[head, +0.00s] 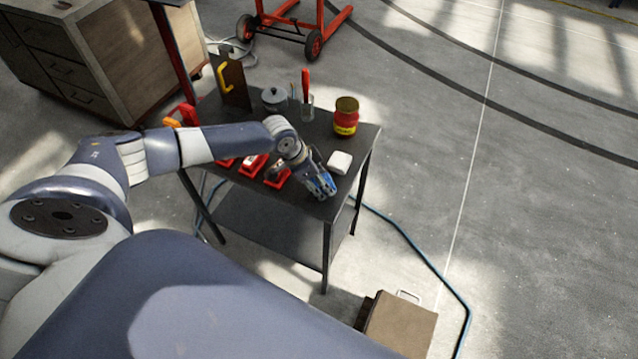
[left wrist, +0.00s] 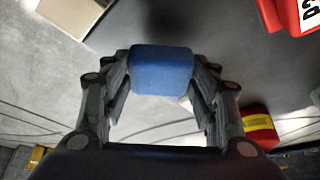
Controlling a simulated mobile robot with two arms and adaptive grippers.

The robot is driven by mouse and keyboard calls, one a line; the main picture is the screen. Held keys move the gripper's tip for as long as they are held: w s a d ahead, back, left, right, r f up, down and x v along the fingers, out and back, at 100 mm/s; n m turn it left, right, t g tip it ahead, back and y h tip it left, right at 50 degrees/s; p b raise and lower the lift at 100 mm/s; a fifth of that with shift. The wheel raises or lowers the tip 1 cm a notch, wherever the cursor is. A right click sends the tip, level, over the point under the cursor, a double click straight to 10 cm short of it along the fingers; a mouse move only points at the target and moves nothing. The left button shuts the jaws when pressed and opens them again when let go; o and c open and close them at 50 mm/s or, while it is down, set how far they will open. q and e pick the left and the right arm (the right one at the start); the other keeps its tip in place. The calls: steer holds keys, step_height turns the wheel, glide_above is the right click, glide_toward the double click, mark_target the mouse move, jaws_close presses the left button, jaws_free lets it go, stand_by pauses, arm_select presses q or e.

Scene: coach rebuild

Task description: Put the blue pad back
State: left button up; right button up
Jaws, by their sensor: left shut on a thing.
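The blue pad (left wrist: 162,72) is between the fingers of my left gripper (left wrist: 160,90) in the left wrist view, and the gripper is shut on it. In the head view my left gripper (head: 319,186) is at the front right of the dark table (head: 275,206), with the blue of the pad partly hidden by the fingers. Red holders (head: 253,166) stand in a row along the table's front, left of the gripper and partly behind my arm. One with a white label shows in the left wrist view (left wrist: 284,30). My right gripper is not in view.
A white block (head: 340,162) lies just right of my gripper. A red jar with a yellow label (head: 346,117), a lidded grey pot (head: 274,98) and a glass holding a red-handled tool (head: 306,106) stand behind. A tan box (head: 400,325) is on the floor.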

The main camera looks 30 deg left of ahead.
arm_select(q)
steer(key=shift+f, duration=1.05)
steer(key=o, duration=0.9)
steer(key=shift+o, duration=0.2)
steer(key=b+v, duration=0.1)
steer(key=v, duration=1.1)
steer(key=shift+s+d, duration=0.1)
